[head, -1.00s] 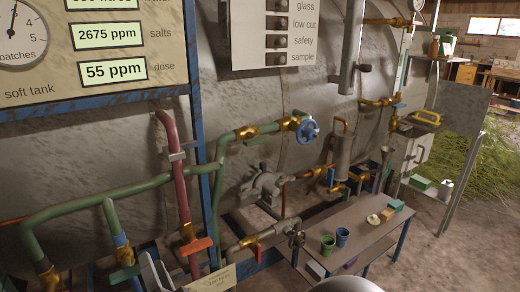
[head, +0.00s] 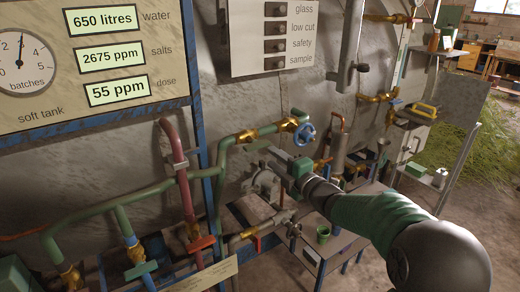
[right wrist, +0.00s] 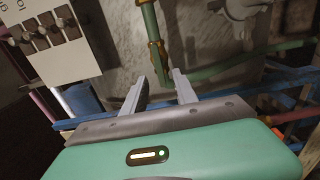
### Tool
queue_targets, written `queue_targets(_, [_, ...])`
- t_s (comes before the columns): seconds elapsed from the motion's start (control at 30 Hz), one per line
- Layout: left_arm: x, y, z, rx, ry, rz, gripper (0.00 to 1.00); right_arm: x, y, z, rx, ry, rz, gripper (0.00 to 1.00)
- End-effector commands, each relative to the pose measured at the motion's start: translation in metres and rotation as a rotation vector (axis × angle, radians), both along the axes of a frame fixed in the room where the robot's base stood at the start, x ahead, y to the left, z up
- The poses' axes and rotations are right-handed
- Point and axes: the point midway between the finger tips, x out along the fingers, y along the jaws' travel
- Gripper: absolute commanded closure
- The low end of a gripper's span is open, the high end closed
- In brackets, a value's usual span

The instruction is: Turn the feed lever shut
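The pipework has several handles, and no readable label tells which is the feed lever. Another red lever (head: 258,243) hangs on the low grey pipe. My right gripper (head: 264,149) reaches in from the right, just below the blue handwheel (head: 304,134). In the right wrist view its two fingers (right wrist: 160,76) are apart with nothing between them; a green pipe with brass fittings (right wrist: 156,50) runs beyond them. My left gripper is not in view.
A grey pump (head: 264,183) is behind and below my right gripper. A small table with a green cup (head: 323,234) stands below my right forearm. A blue upright post (head: 207,190) stands left of the gripper. A gauge panel (head: 90,60) fills the upper left.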

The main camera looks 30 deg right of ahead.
Motion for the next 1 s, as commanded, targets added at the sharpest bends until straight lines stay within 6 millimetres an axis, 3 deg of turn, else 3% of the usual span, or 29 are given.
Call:
queue_targets(0.2, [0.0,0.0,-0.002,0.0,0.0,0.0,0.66,0.053,0.001,0.0,0.003,-0.002,0.002,0.66])
queue_targets(0.33, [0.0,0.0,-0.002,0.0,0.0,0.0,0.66,0.072,0.001,0.0,0.002,-0.001,0.002,0.66])
queue_targets(0.67, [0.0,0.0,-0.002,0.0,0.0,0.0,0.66,0.08,0.0,0.001,0.002,-0.001,0.0,0.66])
queue_targets(0.93, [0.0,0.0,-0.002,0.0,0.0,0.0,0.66,0.08,0.0,0.0,0.002,-0.001,0.0,0.99])
queue_targets(1.0, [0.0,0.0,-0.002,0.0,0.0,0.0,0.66,0.08,0.0,0.0,0.002,0.0,0.0,1.0])
